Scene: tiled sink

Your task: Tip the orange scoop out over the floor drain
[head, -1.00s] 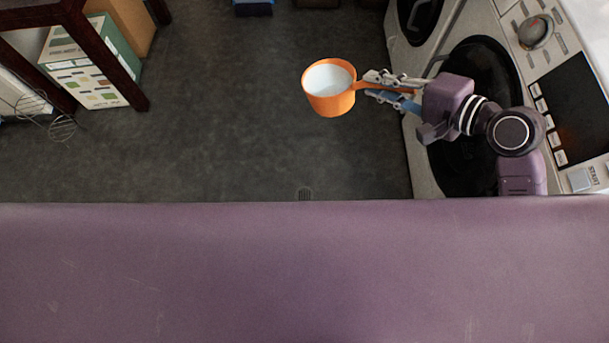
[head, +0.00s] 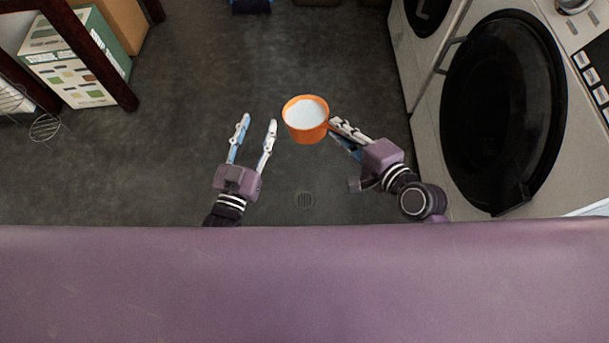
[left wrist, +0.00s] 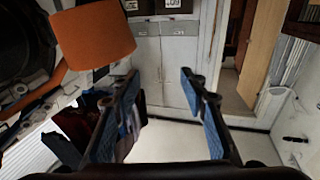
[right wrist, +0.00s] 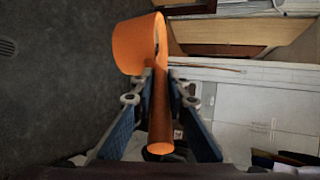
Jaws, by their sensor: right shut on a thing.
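The orange scoop (head: 305,134) is upright and holds something white, its top facing the head camera. My right gripper (head: 340,130) is shut on its handle, which runs between the fingers in the right wrist view (right wrist: 161,110). The scoop's cup also shows in the left wrist view (left wrist: 92,38). My left gripper (head: 256,124) is open and empty, just left of the scoop.
A black-doored machine (head: 503,110) stands on the right. A dark-legged rack (head: 90,60) with a green and white box (head: 75,62) and a wire whisk (head: 45,126) is on the left. The floor between them is mostly clear.

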